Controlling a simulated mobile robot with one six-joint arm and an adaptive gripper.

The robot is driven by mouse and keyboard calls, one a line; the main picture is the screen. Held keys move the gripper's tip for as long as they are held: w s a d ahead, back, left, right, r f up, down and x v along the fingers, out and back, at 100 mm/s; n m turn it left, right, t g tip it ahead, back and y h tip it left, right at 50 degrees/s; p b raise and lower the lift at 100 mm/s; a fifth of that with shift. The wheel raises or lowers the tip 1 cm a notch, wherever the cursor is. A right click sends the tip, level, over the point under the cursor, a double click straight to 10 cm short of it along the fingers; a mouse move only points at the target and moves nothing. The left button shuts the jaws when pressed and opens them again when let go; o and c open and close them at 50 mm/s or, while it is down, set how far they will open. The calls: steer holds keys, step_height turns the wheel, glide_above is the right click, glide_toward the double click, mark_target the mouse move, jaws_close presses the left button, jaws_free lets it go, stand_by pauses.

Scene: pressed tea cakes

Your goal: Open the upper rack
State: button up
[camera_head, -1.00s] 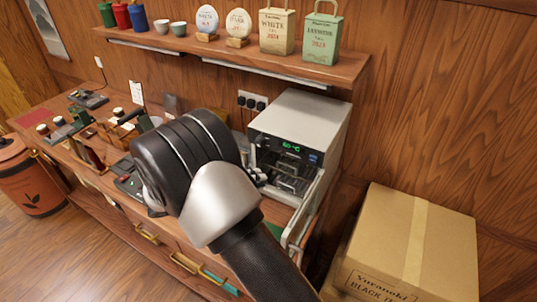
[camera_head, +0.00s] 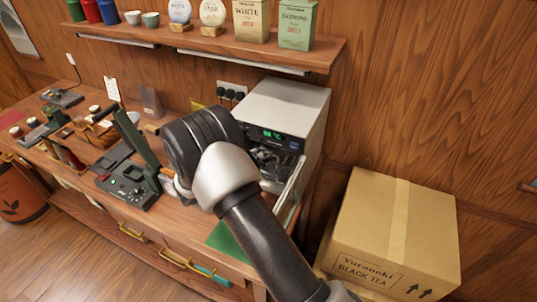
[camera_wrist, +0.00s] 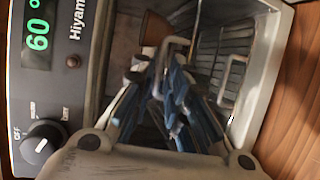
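The white drying oven (camera_head: 290,100) stands at the right end of the counter with its front open and a green readout lit. In the wrist view its dark interior holds racks. The upper rack's metal loop handle (camera_wrist: 178,42), nearer the control panel, shows at my fingertips. The lower rack's handle (camera_wrist: 232,68) shows farther right. My gripper (camera_wrist: 168,78) has blue-padded fingers that converge close beside the upper handle. Whether they are closed on it is unclear. In the head view my wrist hides the fingers and part of the oven opening.
A black device with a raised lever (camera_head: 135,140) stands left of my arm. A cardboard box (camera_head: 385,235) is at the right. A wall shelf (camera_head: 225,47) is above.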

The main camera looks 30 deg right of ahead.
steer(key=shift+x, duration=1.8)
steer(key=shift+c, duration=0.5)
jaws_close()
steer(key=s+a+b, duration=0.4)
steer(key=s+a, duration=0.5)
steer(key=a, duration=0.3)
steer(key=shift+s, duration=0.15)
